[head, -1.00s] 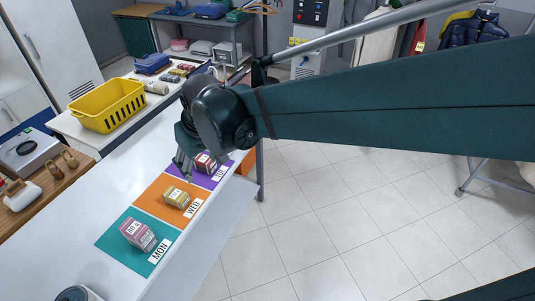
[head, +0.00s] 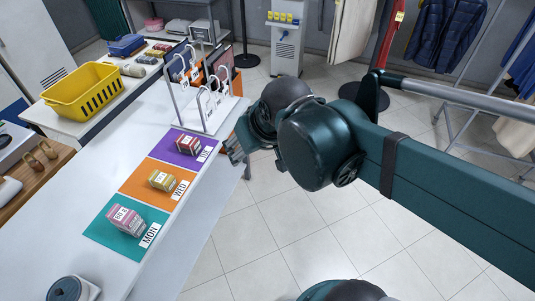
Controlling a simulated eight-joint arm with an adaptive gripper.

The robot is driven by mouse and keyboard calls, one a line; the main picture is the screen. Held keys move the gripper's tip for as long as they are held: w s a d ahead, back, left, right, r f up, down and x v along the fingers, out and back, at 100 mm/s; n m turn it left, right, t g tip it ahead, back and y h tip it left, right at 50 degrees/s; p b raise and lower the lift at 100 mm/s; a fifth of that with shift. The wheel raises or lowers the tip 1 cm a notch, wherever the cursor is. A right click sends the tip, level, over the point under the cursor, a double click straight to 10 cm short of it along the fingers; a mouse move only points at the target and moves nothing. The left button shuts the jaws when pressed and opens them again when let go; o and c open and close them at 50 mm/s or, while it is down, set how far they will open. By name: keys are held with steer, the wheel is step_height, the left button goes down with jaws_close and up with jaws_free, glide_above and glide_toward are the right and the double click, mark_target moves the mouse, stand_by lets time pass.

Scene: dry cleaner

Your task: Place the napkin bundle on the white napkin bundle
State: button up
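Small labelled bundles lie on day mats on the white table: a pink one (head: 127,219) on the teal MON mat, a yellow one (head: 163,180) on the orange WED mat, a red one (head: 188,145) on the purple mat. Several more small bundles lie on the far table, among them a pale one (head: 132,70) and a red one (head: 158,49). I cannot tell which is the white napkin bundle. My gripper (head: 234,150) is right of the purple mat, near the table's edge, apart from the bundles. Its fingers are small and partly hidden; no held object is visible.
A white wire rack (head: 205,110) stands just beyond the purple mat, close to my gripper. A yellow basket (head: 84,92) stands at the left of the far table. A dark round-topped object (head: 66,289) is at the near left. Open floor lies right of the table.

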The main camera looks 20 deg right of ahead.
steer(key=shift+m+t+h, duration=0.3)
steer(key=shift+m+t, duration=0.1)
steer(key=shift+m, duration=0.1)
steer(key=shift+s+d+f, duration=0.2)
steer(key=shift+s+d, duration=0.7)
steer(key=shift+s, duration=0.1)
steer(key=shift+s+d+f, duration=0.2)
steer(key=shift+s+d, duration=0.7)
steer(key=shift+s, duration=0.05)
